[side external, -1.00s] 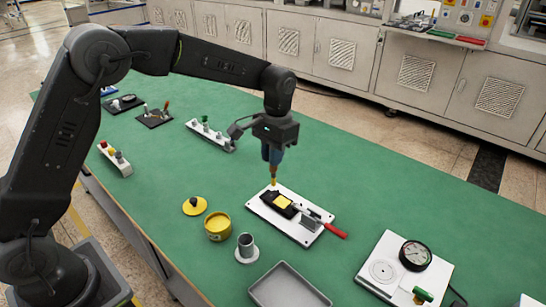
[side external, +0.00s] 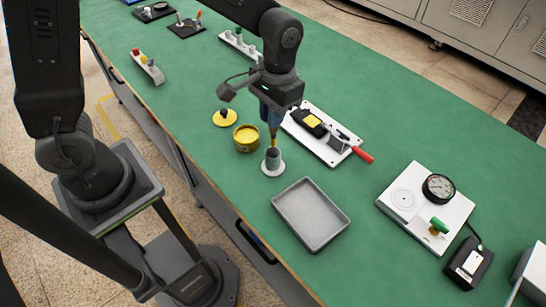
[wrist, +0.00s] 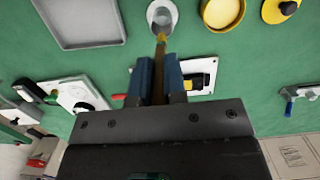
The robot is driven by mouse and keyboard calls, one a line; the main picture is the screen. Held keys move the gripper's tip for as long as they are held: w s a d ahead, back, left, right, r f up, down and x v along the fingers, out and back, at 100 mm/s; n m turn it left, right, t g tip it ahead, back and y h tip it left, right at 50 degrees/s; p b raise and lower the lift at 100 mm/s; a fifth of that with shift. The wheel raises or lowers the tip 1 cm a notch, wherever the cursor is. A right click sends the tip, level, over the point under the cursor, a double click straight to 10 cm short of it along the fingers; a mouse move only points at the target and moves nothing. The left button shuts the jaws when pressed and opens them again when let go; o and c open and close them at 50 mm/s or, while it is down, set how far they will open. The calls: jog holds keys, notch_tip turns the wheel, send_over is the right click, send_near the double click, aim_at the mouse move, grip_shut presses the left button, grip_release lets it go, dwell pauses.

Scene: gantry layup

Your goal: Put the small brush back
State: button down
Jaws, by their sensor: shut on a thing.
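My gripper (side external: 271,117) points down and is shut on the small brush (side external: 273,136), which has a brown handle and a yellowish tip. The brush hangs tip down at the small grey cup (side external: 273,163) on its round white base. In the wrist view the brush (wrist: 159,85) lies between the blue fingers (wrist: 159,64), with its tip against the near edge of the cup (wrist: 162,15). I cannot tell whether the tip is inside the cup or just above it.
An open yellow pot (side external: 247,144) and its yellow lid (side external: 225,119) stand left of the cup. A grey tray (side external: 312,232) lies in front. A white board (side external: 298,125) with a red-handled tool (side external: 362,155) is behind right. A gauge plate (side external: 407,199) sits farther right.

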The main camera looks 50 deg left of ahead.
aim_at(273, 132)
notch_tip(273, 132, down, 8)
jog(key=shift+s+r, duration=0.1)
jog(key=shift+r, duration=0.15)
jog(key=c, duration=1.2)
grip_release()
jog(key=shift+f, duration=0.15)
